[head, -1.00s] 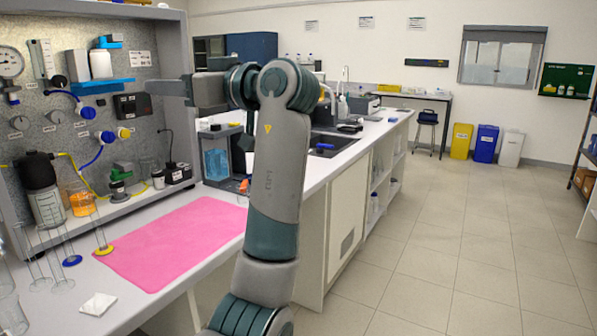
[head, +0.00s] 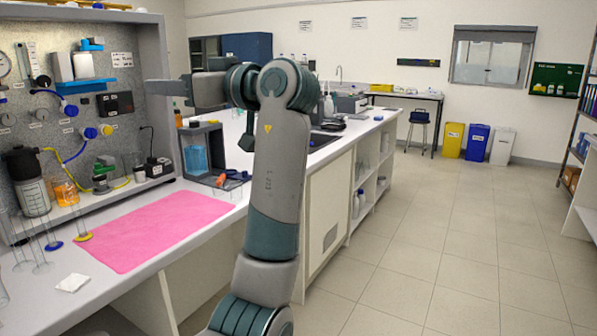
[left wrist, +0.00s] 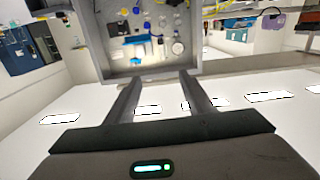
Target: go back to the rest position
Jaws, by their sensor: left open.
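My left gripper (head: 150,88) is held up in front of the membrane rig's panel (head: 115,92) in the head view, its fingers pointing left. In the left wrist view my left gripper (left wrist: 160,78) shows two fingers spread apart with nothing between them. That view is upside down, with the rig panel (left wrist: 120,45) beyond the fingertips and the lit ceiling below. My left arm stands raised and bent in the middle of the head view. My right gripper is not in view.
A pink mat (head: 150,228) lies on the bench, with a bottle with a dark top (head: 32,185), a beaker of orange liquid (head: 65,190) and a white square (head: 72,283) nearby. A counter runs back behind my arm. The floor (head: 440,260) at right is clear.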

